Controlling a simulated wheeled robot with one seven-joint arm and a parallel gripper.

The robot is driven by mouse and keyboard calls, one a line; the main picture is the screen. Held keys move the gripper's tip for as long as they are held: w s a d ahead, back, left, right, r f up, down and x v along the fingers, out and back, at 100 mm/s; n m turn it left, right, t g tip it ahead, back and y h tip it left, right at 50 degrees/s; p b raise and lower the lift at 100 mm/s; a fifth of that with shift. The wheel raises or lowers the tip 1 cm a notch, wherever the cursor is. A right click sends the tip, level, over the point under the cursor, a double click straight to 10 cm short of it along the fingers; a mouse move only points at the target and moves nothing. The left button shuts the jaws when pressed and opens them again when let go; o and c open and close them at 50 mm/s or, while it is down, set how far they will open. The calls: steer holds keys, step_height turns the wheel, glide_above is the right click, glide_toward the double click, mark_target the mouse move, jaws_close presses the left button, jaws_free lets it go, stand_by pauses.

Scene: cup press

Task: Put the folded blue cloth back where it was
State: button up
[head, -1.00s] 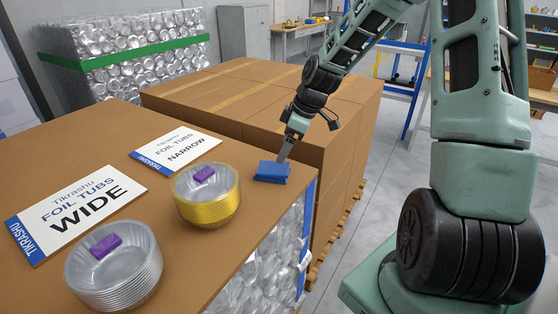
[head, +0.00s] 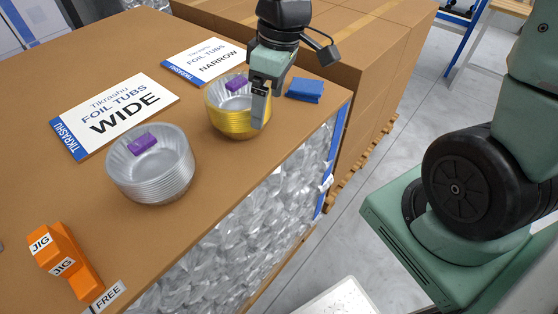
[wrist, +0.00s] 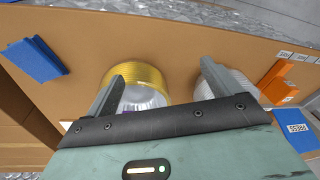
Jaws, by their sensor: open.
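The folded blue cloth (head: 305,90) lies flat near the far right corner of the brown table top. It also shows at the left of the wrist view (wrist: 36,60). My gripper (head: 259,104) is open and holds nothing. It is above the gold foil tubs (head: 238,122), to the left of the cloth and apart from it. In the wrist view the finger pair (wrist: 160,82) spans in front of the gold tubs (wrist: 148,78) and the silver tubs.
Silver foil tubs (head: 152,170) stand left of the gold ones; each stack holds a purple block. WIDE (head: 115,112) and NARROW (head: 203,61) signs lie behind. An orange jig (head: 65,262) and FREE label (head: 108,296) are at front left. Large cartons (head: 370,50) stand beyond the table.

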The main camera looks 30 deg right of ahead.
steer(key=s+a, duration=0.3)
steer(key=s, duration=0.4)
steer(key=s+a+r+h, duration=0.1)
steer(key=s+a, duration=0.2)
steer(key=s, duration=0.5)
steer(key=shift+s+a+m, duration=0.15)
steer(key=shift+a+m, duration=0.15)
steer(key=shift+a, duration=0.05)
